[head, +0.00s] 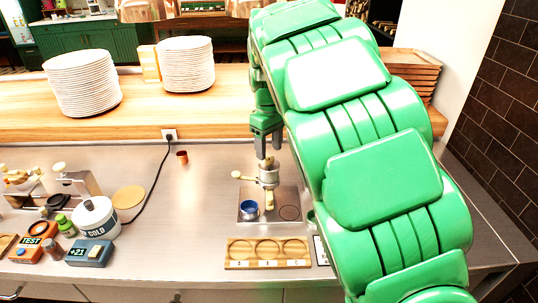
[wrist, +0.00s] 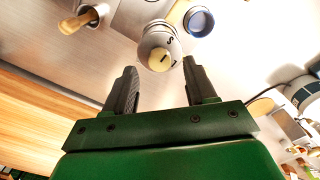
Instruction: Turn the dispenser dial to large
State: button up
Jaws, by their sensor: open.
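The dispenser (head: 268,178) is a pale metal post with a side handle, standing on a plate on the steel counter. Its round pale dial (wrist: 152,42) shows in the wrist view, with a letter S, a yellow patch with a dark mark, and another mark at the right edge, partly by the finger. My gripper (head: 266,150) points down just above the dispenser. In the wrist view my gripper (wrist: 160,65) is open, one finger on each side of the dial's near edge. I cannot tell whether either finger touches it. The dial's face is hidden in the head view.
A blue cup (head: 249,209) stands beside the dispenser. A wooden rack (head: 267,262) lies in front. A white COLD pot (head: 95,220) and small boxes are at left. Plate stacks (head: 82,84) stand on the wooden shelf (head: 130,128) behind. Counter between pot and dispenser is mostly clear.

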aim_at(269, 157)
jog(key=shift+f, duration=1.65)
grip_shut()
